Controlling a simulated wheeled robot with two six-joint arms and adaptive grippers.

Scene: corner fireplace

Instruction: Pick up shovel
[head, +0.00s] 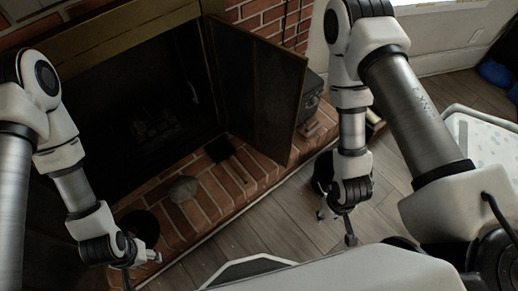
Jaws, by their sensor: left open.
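A dark shovel (221,149) lies on the brick hearth in front of the open fireplace, its thin handle running down and to the right. Neither gripper touches it. My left gripper (143,266) is open and empty at the lower left, beside a black round container and well below and left of the shovel. My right gripper (342,225) hangs over the wooden floor to the right of the hearth, pointing down.
A grey rounded object (184,189) lies on the hearth (204,209), left of the shovel. The black container (138,226) stands near my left gripper. An open fireplace door (262,95) stands just right of the shovel. A dark box (312,88) is behind it. Wooden floor (275,226) is clear in front.

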